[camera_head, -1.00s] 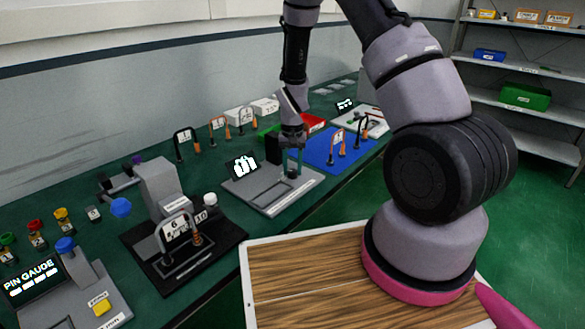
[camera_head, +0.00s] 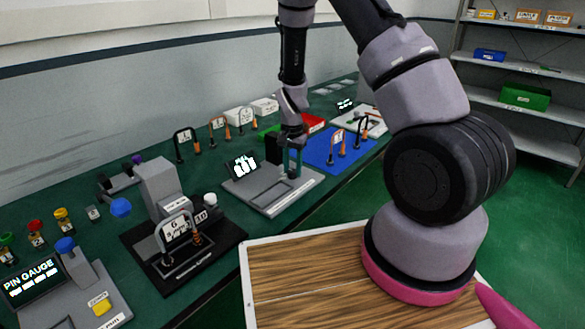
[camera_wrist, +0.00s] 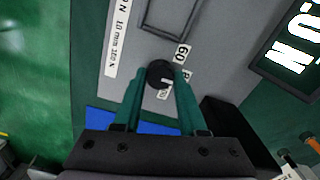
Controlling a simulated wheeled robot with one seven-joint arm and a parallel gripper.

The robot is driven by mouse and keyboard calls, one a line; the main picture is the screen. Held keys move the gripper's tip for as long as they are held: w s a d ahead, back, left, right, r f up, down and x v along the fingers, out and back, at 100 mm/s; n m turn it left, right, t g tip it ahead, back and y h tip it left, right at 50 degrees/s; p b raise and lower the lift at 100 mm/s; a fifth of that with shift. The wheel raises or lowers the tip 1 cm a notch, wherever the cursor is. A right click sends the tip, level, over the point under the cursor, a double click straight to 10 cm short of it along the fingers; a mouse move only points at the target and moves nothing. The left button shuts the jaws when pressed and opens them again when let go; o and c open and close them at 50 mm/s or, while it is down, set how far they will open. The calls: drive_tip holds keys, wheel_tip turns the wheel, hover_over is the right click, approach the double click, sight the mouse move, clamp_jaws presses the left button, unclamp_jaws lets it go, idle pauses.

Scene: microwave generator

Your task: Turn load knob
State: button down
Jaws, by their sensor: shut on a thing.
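The load knob (camera_wrist: 160,73) is a small dark round knob with a pale mark, on a grey test panel (camera_wrist: 208,35). My gripper (camera_wrist: 160,84) has its two green fingers closed on either side of the knob, pointing down at it. Part of a "60" label shows beside the knob. In the head view my gripper (camera_head: 293,168) stands over the right end of the grey panel (camera_head: 262,200). The knob is mostly hidden there by the fingers. The panel's dark display (camera_head: 243,166) shows bright white characters, too small to read.
A blue mat (camera_head: 320,150) with orange-and-black handled pieces lies just right of my gripper. A black fixture (camera_head: 180,270) with a grey column stands to the left. A pin gauge station (camera_head: 95,300) is at the front left. A wall runs behind the green bench.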

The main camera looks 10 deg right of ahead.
sight(292, 171)
drive_tip(key=shift+c, duration=2.3)
unclamp_jaws()
wheel_tip(292, 171, up, 11)
